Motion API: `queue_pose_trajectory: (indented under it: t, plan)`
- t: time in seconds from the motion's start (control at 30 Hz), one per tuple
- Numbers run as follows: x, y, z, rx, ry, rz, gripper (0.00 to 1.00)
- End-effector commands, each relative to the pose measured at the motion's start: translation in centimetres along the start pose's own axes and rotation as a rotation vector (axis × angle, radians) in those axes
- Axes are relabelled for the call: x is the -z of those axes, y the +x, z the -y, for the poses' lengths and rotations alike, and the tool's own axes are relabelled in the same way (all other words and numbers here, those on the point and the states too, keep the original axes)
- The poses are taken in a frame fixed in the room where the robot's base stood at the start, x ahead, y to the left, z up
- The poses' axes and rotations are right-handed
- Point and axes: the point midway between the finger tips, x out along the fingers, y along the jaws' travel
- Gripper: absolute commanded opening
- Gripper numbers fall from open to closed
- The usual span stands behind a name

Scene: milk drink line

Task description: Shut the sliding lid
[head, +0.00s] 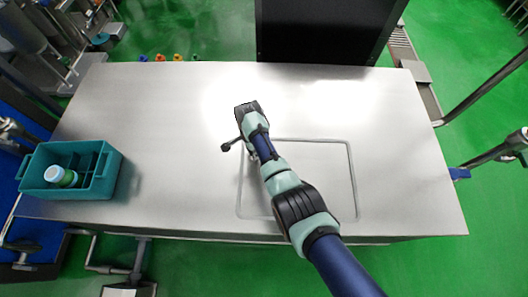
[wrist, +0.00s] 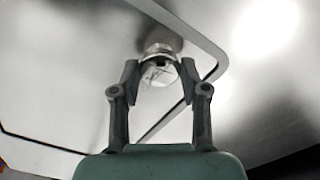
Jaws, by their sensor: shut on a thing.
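The lid looks like a flat metal panel with rounded corners (head: 315,180), set in the steel counter right of centre in the head view. In the wrist view the panel (wrist: 70,60) fills the left side, bordered by a thin dark gap. A round metal knob (wrist: 158,50) stands on it near a corner. My gripper (wrist: 158,80) has its two fingers on either side of the knob and is shut on it. In the head view my arm crosses the panel and hides the knob and fingertips. I cannot tell how far the lid is from closed.
A dark box (head: 320,30) stands behind the counter. The steel counter (head: 150,110) is otherwise clear.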

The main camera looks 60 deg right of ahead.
Motion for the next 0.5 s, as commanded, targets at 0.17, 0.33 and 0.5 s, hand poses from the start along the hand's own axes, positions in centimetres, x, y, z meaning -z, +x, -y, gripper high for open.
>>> queue_pose_trajectory:
  t: [0.17, 0.33, 0.5]
  plan:
    - [-1.08, 0.11, 0.75, 0.001, 0.002, 0.001, 0.00]
    - [-1.29, 0.02, 0.93, 0.002, 0.002, 0.001, 0.00]
    - [-1.30, 0.04, 0.93, 0.003, 0.002, 0.001, 0.00]
